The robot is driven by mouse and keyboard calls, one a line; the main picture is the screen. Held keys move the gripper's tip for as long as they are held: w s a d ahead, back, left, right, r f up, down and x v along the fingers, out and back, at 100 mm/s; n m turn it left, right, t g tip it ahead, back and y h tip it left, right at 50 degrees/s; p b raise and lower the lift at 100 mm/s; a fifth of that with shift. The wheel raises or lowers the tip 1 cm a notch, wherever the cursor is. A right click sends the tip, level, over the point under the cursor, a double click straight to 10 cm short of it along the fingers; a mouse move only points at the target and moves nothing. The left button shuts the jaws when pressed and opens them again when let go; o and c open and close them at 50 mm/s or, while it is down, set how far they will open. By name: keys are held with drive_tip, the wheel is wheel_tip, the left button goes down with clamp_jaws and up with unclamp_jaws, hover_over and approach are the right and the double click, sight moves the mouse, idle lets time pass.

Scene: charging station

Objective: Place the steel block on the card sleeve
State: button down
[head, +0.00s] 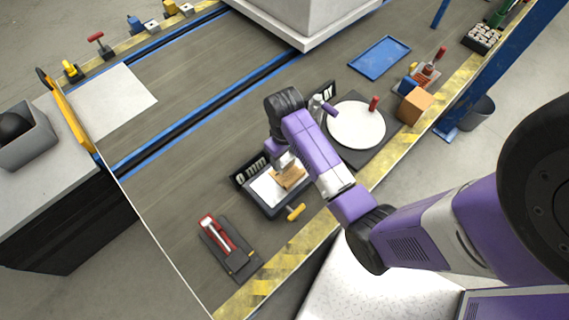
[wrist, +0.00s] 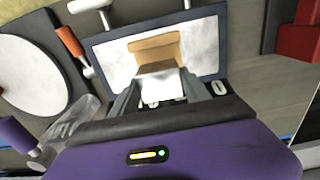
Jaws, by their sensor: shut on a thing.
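My gripper (head: 285,158) is over the white plate of a dark-framed gauge (head: 268,188) with a "0 mm" display. In the wrist view its two fingers (wrist: 160,82) are shut on a pale grey block, the steel block (wrist: 165,88), seen between them. The tan card sleeve (head: 290,178) is on the gauge's white plate and also shows just beyond the block in the wrist view (wrist: 153,46). The block is very near the sleeve; I cannot tell whether they touch. In the head view the block is hidden or too small to make out.
A round white plate (head: 356,125) on a dark base stands to the right. A red-and-black device (head: 228,246) lies front left, and a yellow-handled knob (head: 295,212) sticks out at the gauge's front. Beyond are a blue tray (head: 379,57) and a tan box (head: 415,106).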

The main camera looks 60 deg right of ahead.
sight(285, 164)
drive_tip(key=shift+f, duration=2)
drive_tip(key=shift+f, duration=0.1)
drive_tip(key=c, duration=0.5)
unclamp_jaws()
